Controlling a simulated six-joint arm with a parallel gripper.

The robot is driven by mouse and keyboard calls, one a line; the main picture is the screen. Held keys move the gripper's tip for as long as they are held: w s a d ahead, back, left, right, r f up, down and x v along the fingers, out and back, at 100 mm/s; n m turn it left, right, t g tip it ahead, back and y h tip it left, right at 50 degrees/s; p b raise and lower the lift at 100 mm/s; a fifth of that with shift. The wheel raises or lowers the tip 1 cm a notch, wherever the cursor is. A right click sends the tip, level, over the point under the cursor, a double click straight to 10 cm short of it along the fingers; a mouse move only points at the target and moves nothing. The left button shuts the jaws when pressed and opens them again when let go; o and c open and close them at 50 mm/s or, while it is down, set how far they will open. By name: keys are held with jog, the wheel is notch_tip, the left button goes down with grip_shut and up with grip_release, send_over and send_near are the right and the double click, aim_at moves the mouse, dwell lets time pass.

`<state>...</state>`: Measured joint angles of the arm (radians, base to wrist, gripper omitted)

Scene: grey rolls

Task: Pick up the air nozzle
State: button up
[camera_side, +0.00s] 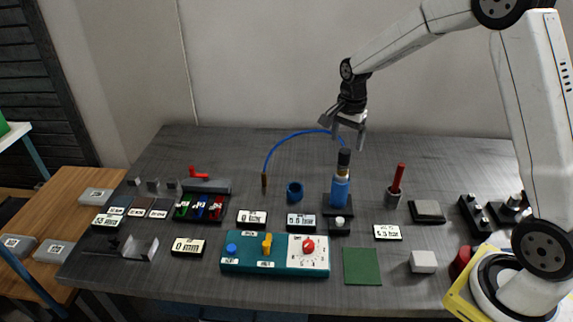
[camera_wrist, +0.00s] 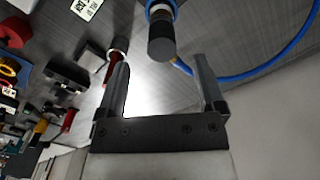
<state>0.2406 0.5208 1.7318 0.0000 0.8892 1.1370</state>
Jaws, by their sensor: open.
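What looks like the air nozzle (camera_side: 344,160) is an upright blue tool with a dark cylindrical top, standing in a dark square holder. A blue hose (camera_side: 300,135) arches up behind it from a brown end piece at its left. My gripper (camera_side: 347,130) is open and empty above the tool's top, apart from it. In the wrist view, the dark top (camera_wrist: 161,45) lies just beyond the gap between my fingertips (camera_wrist: 163,72), roughly centred. The lower part of the tool is cut off there.
A red-handled tool in a grey cup (camera_side: 393,195) stands to the right of it. A blue cup (camera_side: 294,191) is at left. A teal control panel (camera_side: 245,262) with knobs lies in front. The table behind the nozzle is mostly clear.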

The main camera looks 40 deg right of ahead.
aim_at(344, 160)
jog(key=shift+f, duration=1.15)
jog(key=shift+f, duration=0.1)
jog(key=shift+w+d+f, duration=0.1)
jog(key=shift+d+f, duration=0.05)
jog(key=shift+f, duration=2.35)
grip_shut()
